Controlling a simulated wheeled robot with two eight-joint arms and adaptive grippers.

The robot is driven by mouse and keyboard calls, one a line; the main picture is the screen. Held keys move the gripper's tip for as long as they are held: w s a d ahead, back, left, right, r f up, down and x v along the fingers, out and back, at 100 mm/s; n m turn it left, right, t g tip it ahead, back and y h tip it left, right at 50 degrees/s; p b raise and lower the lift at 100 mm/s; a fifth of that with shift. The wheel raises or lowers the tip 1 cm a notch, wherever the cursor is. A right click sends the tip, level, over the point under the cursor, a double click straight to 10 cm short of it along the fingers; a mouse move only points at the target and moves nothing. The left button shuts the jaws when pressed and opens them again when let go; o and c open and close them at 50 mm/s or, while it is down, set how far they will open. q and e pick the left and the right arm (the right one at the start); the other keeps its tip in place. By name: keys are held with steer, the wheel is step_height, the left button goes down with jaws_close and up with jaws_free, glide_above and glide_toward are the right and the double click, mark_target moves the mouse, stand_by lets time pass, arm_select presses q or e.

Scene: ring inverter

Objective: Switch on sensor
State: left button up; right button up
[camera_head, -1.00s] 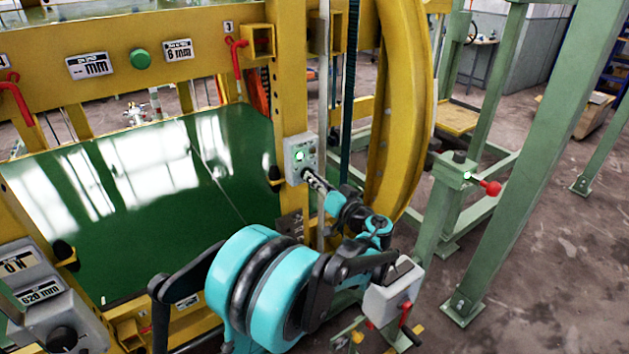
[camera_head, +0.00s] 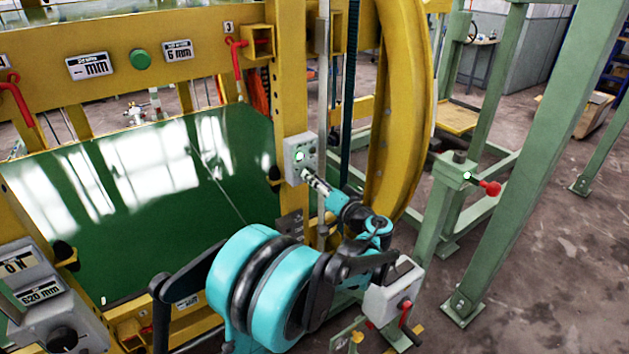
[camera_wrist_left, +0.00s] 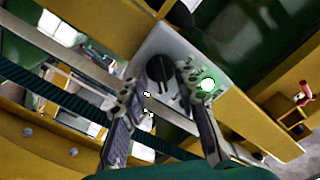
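A pale grey control box (camera_head: 289,149) with a lit green light (camera_head: 299,156) is fixed to the yellow post. In the left wrist view the box (camera_wrist_left: 204,57) carries a black rotary knob (camera_wrist_left: 174,72) beside its lit green light (camera_wrist_left: 208,85). My left gripper (camera_head: 306,174) is at the lower part of the box. In the left wrist view its fingertips (camera_wrist_left: 171,76) stand apart, one on each side of the knob. Whether they touch the knob is not clear. In the head view the gripper hides the knob. My right gripper is out of view.
The yellow machine frame holds a dark green panel (camera_head: 150,220) left of the box. A curved yellow guard (camera_head: 400,110) stands close to the right of my gripper. A green frame with a red-knobbed lever (camera_head: 490,187) stands farther right. A grey control panel (camera_head: 60,320) is at lower left.

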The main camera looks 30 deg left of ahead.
arm_select(q)
steer(key=shift+d, duration=0.1)
steer(key=v, duration=1.2)
